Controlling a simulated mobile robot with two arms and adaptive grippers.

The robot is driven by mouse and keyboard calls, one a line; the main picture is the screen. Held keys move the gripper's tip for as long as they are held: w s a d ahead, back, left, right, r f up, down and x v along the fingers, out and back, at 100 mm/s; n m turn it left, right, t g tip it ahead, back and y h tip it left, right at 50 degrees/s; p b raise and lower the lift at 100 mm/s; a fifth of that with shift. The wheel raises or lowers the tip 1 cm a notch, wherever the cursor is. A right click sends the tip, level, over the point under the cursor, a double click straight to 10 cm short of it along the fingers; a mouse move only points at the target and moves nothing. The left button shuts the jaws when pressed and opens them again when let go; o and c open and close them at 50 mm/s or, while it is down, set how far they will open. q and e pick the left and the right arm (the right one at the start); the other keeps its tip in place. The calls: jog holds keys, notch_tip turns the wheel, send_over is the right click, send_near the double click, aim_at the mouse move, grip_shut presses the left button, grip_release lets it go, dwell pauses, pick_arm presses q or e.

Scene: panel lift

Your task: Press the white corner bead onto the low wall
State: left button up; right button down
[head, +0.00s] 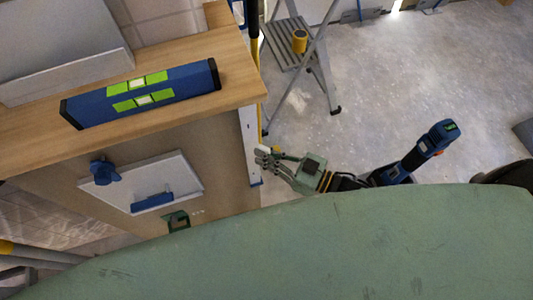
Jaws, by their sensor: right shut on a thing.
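The white corner bead (249,138) is a narrow upright strip along the right-hand corner of the low wall (222,165), below its wooden top. Its lower end shows a small blue part. My right gripper (264,157) is at the bead's right side, around the lower half of the strip, and is shut on it. The fingers are small in the picture, and I cannot tell whether the bead lies flush against the wall corner. My left gripper is not in view.
A blue level (143,94) with green labels and a pale panel (60,60) lie on the wooden top (240,80). A white board (145,182) with blue fittings is on the wall's face. Grey floor (400,80) is clear beyond.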

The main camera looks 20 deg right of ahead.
jog(key=c, duration=1.8)
grip_release()
jog(key=shift+w+r, duration=0.1)
jog(key=shift+r, duration=0.2)
jog(key=shift+o, duration=0.3)
jog(key=shift+a+f, duration=0.1)
